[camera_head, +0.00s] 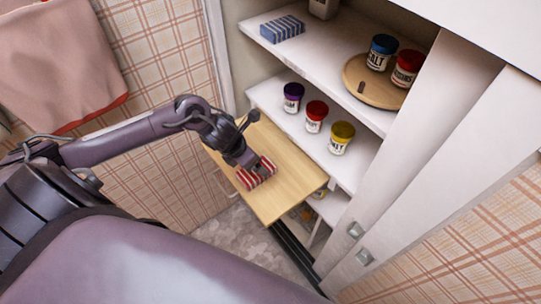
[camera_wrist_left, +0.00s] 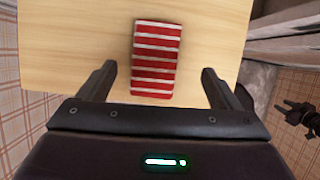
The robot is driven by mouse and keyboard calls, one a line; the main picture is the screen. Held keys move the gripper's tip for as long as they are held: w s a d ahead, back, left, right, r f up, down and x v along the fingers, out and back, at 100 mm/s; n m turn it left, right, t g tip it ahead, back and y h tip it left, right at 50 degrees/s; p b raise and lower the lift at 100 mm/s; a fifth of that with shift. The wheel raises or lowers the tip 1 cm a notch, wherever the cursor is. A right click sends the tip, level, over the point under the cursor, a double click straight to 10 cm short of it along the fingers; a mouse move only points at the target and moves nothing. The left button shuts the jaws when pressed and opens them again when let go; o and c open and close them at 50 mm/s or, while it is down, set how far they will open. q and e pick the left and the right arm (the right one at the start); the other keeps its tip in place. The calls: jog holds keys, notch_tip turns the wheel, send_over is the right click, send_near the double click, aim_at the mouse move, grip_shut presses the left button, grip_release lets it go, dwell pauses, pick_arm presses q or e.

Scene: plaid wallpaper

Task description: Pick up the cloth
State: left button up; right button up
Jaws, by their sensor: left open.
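The cloth (camera_head: 258,172) is red with white stripes and folded into a small block. It lies on a pale wooden pull-out board (camera_head: 283,188). In the left wrist view the cloth (camera_wrist_left: 156,60) sits between and ahead of the two fingers, on the wooden surface (camera_wrist_left: 75,40). My left gripper (camera_head: 253,168) is right over the cloth and partly hides it in the head view. Its fingers (camera_wrist_left: 160,85) are spread apart with a gap on both sides of the cloth. Whether they reach down to the cloth's height I cannot tell. My right gripper does not show clearly in the head view.
Purple (camera_head: 292,97), red (camera_head: 315,116) and yellow (camera_head: 341,137) jars stand on the shelf behind the board. A blue striped folded cloth (camera_head: 282,28) and a round wooden tray (camera_head: 362,88) with two jars are on the upper shelf. A pink towel (camera_head: 60,65) hangs at left.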

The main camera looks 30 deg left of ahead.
aim_at(252, 173)
pick_arm(q)
jog(key=shift+s+a+f+m, duration=0.1)
jog(key=shift+a+f+m, duration=0.05)
jog(key=shift+a+m, duration=0.15)
jog(key=shift+f, duration=0.35)
jog(key=x, duration=0.1)
jog(key=p+x, duration=0.1)
jog(key=shift+s+f, duration=0.1)
jog(key=shift+f, duration=0.4)
jog(key=p+x, duration=0.1)
jog(key=x, duration=0.1)
jog(key=shift+d+f, duration=0.1)
jog(key=shift+f, duration=0.45)
jog(key=shift+w+f, duration=0.2)
jog(key=shift+w, duration=0.1)
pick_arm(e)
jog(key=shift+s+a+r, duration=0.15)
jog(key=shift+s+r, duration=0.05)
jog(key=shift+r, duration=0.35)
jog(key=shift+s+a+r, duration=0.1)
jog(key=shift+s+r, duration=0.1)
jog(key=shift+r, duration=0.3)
pick_arm(q)
jog(key=c, duration=1.1)
jog(key=shift+o, duration=0.2)
jog(key=shift+r, duration=0.1)
